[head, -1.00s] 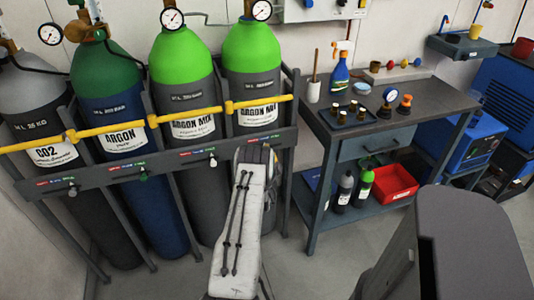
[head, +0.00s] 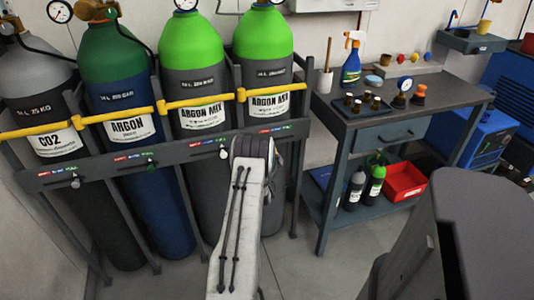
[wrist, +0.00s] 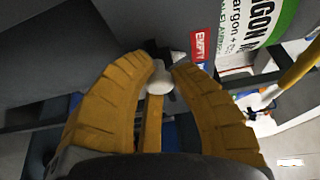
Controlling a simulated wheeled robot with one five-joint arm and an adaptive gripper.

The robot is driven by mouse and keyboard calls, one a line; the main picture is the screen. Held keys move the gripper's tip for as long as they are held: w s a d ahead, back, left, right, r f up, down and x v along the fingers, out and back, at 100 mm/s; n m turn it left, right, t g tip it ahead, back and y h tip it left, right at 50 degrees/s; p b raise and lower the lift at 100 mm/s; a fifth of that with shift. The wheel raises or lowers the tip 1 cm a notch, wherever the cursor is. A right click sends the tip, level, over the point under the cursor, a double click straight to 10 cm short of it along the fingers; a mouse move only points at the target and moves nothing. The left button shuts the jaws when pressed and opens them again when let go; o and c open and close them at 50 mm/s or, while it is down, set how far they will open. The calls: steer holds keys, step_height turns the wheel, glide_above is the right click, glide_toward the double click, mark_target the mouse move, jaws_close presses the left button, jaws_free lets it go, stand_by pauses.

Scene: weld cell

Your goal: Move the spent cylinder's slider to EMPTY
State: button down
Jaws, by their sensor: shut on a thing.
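In the wrist view my gripper (wrist: 166,72) has its two ribbed yellow fingers closed around a pale slider knob (wrist: 159,86). A dark stem shows just behind the knob. The red EMPTY label (wrist: 198,45) is close by, up and right of the knob. The white ARGON label (wrist: 258,25) of a cylinder is at top right. In the head view my arm reaches to the rack rail (head: 110,163) in front of the rightmost ARGON MIX cylinder (head: 264,75). My arm hides the gripper and that cylinder's slider there. The third cylinder's slider knob (head: 223,154) shows just left of my arm.
A CO2 cylinder (head: 37,85), a green-topped ARGON cylinder (head: 115,65) and another ARGON MIX cylinder (head: 187,50) stand in the rack behind yellow bars. A workbench (head: 440,92) with small items stands right. A red bin (head: 404,181) is on its lower shelf. Floor shows between.

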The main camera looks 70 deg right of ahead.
steer(key=shift+w+a+f, duration=0.15)
steer(key=shift+w, duration=0.1)
steer(key=c, duration=1.4)
jaws_free()
steer(key=shift+w, duration=0.1)
steer(key=o, duration=0.4)
steer(key=shift+c, duration=0.2)
steer(key=v, duration=1.2)
steer(key=shift+s, duration=0.2)
